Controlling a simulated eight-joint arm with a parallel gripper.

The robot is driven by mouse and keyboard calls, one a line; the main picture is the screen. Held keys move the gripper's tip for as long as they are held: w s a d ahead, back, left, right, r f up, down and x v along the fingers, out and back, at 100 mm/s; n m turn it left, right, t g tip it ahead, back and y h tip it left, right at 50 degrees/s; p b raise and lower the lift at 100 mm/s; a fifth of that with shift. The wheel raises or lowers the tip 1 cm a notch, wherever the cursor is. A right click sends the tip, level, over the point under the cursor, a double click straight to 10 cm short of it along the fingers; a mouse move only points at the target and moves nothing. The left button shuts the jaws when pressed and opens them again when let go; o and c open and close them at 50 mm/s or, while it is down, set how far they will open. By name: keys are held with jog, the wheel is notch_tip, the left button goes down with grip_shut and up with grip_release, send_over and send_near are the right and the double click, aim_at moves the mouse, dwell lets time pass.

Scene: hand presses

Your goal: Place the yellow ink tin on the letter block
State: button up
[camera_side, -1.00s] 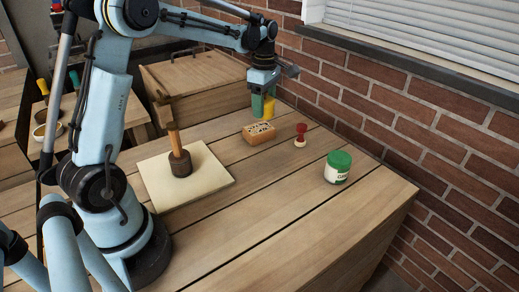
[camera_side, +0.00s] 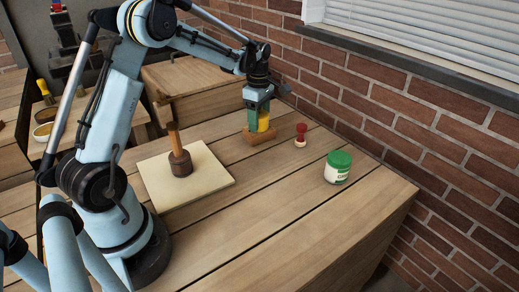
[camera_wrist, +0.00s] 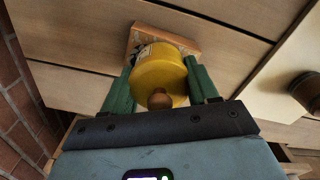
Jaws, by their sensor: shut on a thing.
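My gripper (camera_side: 258,120) is shut on the yellow ink tin (camera_side: 263,123), with its green fingers on either side of it. In the wrist view the tin (camera_wrist: 162,72) sits between the fingers (camera_wrist: 160,90), its round brown knob facing the camera. The orange-brown letter block (camera_side: 258,138) lies on the bench directly under the tin. In the wrist view the block (camera_wrist: 183,34) shows beyond the tin, which hides much of it. The tin is at or just above the block's top; I cannot tell whether they touch.
A red-handled stamp (camera_side: 300,136) stands close to the right of the block. A green-lidded jar (camera_side: 338,167) is nearer the right edge. A wooden-handled mallet (camera_side: 179,158) stands on a pale board (camera_side: 213,184) to the left. The brick wall (camera_side: 410,110) runs behind; the front bench is clear.

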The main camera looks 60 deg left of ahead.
jog(key=o, duration=1.2)
jog(key=shift+f, duration=0.1)
jog(key=shift+o, duration=0.2)
